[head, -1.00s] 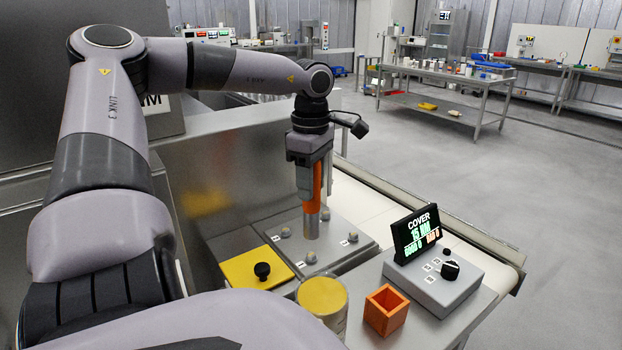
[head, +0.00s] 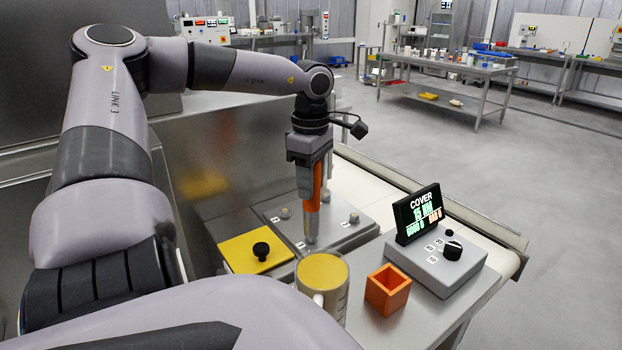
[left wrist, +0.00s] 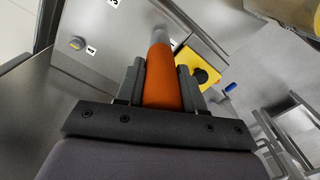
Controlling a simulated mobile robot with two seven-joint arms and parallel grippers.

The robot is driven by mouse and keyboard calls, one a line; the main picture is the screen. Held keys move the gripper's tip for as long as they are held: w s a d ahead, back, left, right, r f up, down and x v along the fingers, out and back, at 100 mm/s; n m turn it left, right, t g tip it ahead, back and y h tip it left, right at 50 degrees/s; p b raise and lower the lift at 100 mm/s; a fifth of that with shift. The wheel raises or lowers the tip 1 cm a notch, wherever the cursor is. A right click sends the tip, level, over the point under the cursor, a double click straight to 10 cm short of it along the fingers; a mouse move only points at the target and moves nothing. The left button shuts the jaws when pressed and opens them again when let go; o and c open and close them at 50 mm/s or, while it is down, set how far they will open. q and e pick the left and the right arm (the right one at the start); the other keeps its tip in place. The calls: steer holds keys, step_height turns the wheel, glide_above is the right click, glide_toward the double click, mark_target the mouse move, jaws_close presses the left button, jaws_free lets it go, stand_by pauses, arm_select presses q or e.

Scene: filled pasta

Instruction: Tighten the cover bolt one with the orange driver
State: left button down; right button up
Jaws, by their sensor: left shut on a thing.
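My left gripper (head: 310,150) is shut on the orange driver (head: 314,186), which hangs upright with its grey socket down. The driver also shows between the jaws in the left wrist view (left wrist: 164,78). The socket's lower end (head: 311,238) is at the near corner of the grey cover plate (head: 330,228), beside a small number label. It hides the bolt at that corner; I cannot tell whether it is seated. Other bolts show at the left corner (head: 285,213) and right corner (head: 354,218). My right gripper is not in view.
A yellow plate with a black knob (head: 261,250) lies left of the cover. A yellow-topped cup (head: 323,272), an orange open box (head: 388,290) and a grey control box (head: 436,262) with a lit COVER display (head: 418,213) stand in front and right. A conveyor belt (head: 380,187) runs behind.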

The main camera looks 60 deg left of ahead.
arm_select(q)
steer(key=shift+f+b, duration=0.55)
steer(key=shift+f, duration=0.25)
stand_by(0.4)
steer(key=shift+f, duration=0.15)
stand_by(1.5)
steer(key=shift+r+p, duration=2.2)
steer(key=shift+r, duration=0.35)
